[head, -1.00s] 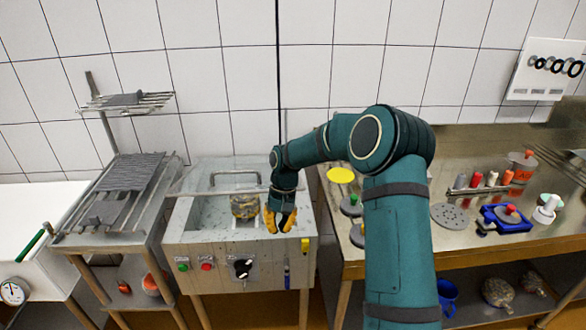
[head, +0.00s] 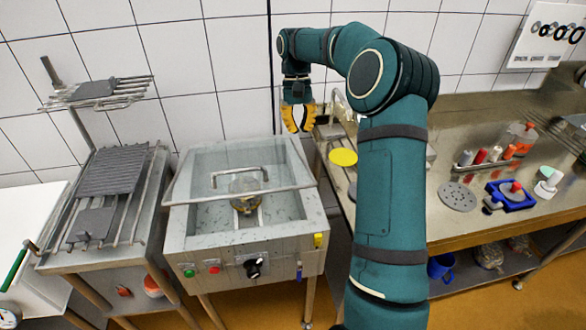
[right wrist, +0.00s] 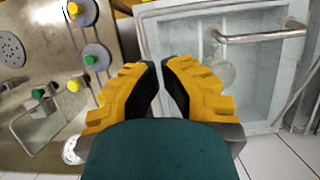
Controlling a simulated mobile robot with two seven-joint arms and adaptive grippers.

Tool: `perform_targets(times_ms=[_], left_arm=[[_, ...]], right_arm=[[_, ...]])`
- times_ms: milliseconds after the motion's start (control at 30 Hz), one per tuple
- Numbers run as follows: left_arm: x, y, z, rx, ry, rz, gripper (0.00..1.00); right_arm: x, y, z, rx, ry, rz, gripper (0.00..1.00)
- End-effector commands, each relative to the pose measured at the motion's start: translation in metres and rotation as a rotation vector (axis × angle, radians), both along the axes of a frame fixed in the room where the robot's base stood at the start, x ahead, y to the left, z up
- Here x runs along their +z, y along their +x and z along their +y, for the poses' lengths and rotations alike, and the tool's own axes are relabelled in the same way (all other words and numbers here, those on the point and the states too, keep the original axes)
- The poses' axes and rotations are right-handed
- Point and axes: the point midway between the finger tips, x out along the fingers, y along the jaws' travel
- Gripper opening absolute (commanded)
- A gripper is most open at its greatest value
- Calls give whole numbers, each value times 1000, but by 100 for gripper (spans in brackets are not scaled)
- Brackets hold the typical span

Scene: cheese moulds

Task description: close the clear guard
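The clear guard (head: 284,203) is a see-through panel with metal edge bars and an arched metal handle (head: 240,172). It is over the grey basin unit (head: 225,243); its front bar crosses above the basin, behind the unit's front edge. I cannot tell its exact tilt. A mottled round thing (head: 245,190) shows inside the basin. The guard also shows in the right wrist view (right wrist: 262,82). My right gripper (head: 300,128), with yellow fingers, is behind and above the unit's back right corner, apart from the guard. My left gripper is out of view.
A rack with grey grids (head: 118,172) stands left of the unit. A steel table (head: 415,195) is on the right, with a yellow disc (head: 343,157), a blue tray (head: 512,197) and small bottles. A tiled wall is close behind.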

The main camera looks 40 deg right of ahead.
Motion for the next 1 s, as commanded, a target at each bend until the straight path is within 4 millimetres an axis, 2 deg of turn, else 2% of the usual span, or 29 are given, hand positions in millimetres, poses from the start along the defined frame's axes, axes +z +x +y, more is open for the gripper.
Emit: perform_targets(times_ms=[167,500,700,1000], left_arm=[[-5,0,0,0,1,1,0],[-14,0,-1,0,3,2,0],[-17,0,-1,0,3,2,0],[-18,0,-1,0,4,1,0]], right_arm=[[-21,-7,3,1,1,3,0],[-84,-25,14,0,2,5,0],[-113,-34,20,0,2,1,0],[-130,-38,23,-1,-1,-1,0]])
